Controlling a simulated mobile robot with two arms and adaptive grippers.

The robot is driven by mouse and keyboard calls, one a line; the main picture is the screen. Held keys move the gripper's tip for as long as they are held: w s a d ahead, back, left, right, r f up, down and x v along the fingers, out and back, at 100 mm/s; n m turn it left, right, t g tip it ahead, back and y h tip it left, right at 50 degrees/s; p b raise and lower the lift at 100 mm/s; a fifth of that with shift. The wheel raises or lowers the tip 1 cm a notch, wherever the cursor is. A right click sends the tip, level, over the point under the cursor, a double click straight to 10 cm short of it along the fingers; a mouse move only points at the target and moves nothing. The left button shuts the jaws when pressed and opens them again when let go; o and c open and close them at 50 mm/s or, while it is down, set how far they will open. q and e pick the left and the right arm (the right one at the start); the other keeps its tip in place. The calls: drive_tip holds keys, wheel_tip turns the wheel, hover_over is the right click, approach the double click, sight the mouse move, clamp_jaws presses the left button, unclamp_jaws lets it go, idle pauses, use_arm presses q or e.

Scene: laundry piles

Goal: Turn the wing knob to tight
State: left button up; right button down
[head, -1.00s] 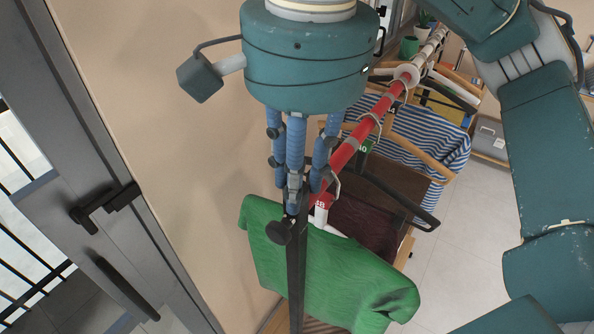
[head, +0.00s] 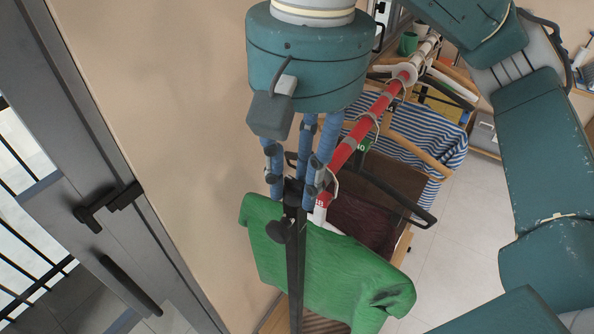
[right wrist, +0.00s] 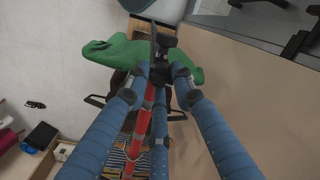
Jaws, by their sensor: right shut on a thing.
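My right gripper (head: 296,186) points down from above, its blue fingers closed around a dark wing knob (head: 292,194) at the top of a black upright post (head: 296,280). The fingers hide much of the knob, so its exact angle is hard to read. In the right wrist view the fingers of the gripper (right wrist: 160,75) meet around the dark knob (right wrist: 161,72). A round black knob (head: 278,232) sticks out from the post just below the fingertips. My left gripper is not in view.
A red rail (head: 365,130) runs back from the post, hung with a green garment (head: 325,265), a striped garment (head: 425,140) and dark brown clothing (head: 375,195). A beige wall (head: 170,120) and a grey door (head: 85,150) stand left. Floor (head: 455,240) is clear at right.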

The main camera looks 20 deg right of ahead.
drive_tip(key=shift+r+n, duration=0.1)
drive_tip(key=shift+n, duration=0.5)
drive_tip(key=c, duration=1.5)
unclamp_jaws()
drive_tip(key=shift+o, duration=0.2)
wheel_tip(320, 180, up, 12)
drive_tip(key=shift+d, duration=0.35)
